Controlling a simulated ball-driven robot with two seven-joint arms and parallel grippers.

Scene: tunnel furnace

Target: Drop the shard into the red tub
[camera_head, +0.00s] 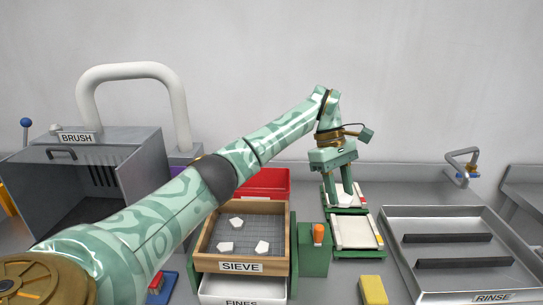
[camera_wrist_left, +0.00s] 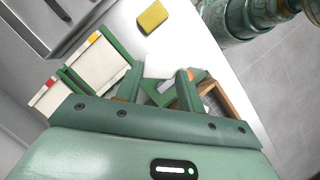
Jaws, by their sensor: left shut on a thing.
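My left gripper (camera_head: 345,196) hangs pointing down above the green-framed white trays, right of the red tub. It is shut on a pale shard (camera_wrist_left: 157,72), which shows between the fingertips in the left wrist view; the fingers hide part of it. The red tub (camera_head: 266,182) stands behind the sieve, partly hidden by my left arm. The gripper is to the right of the tub and apart from it. My right gripper is in neither view.
The wooden SIEVE box (camera_head: 284,238) holds three white pieces, above the FINES drawer (camera_head: 240,288). A green block (camera_head: 313,262) with an orange piece, a yellow sponge (camera_head: 373,290), the RINSE basin (camera_head: 470,225) and the BRUSH box (camera_head: 135,150) stand around.

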